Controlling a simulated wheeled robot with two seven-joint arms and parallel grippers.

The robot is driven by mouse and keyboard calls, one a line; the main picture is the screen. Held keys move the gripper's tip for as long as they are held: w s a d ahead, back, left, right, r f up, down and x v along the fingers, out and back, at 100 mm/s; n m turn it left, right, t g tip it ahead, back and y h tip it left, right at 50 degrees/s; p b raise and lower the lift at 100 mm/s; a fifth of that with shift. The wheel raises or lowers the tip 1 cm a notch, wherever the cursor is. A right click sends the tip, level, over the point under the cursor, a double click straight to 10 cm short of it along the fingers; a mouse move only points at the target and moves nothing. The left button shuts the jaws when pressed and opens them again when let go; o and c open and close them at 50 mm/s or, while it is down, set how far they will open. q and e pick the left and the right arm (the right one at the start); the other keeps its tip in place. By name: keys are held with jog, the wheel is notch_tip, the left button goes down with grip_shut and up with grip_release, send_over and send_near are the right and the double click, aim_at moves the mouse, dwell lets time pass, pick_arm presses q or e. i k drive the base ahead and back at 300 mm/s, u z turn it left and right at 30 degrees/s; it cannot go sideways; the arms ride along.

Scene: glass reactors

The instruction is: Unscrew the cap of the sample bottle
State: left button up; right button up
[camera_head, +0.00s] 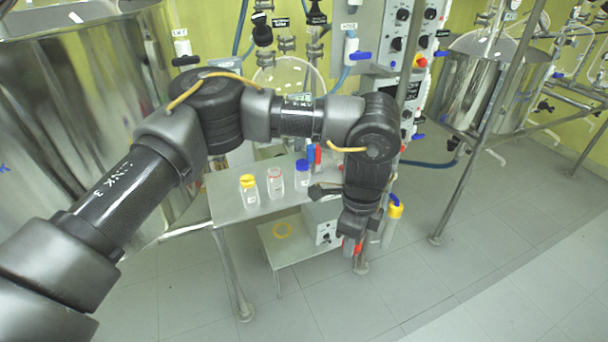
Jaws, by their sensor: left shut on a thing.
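Three small clear bottles stand on the metal side table: a yellow-capped bottle (249,191), a middle bottle (275,184) with a red ring at its neck and no cap visible on top, and a blue-capped bottle (302,174). My left gripper (352,247) points down beyond the table's right edge, apart from these bottles. It is shut on a small red thing (350,246), mostly hidden between its fingers; it looks like a cap, but I cannot be sure. My right gripper is not in view.
A pale tube with a yellow collar (395,209) stands right of my gripper. Steel vessels and poles stand around; the floor at right is clear.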

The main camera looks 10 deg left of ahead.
aim_at(275, 179)
jog(key=z, duration=0.3)
jog(key=i, duration=0.9)
jog(key=u, duration=0.25)
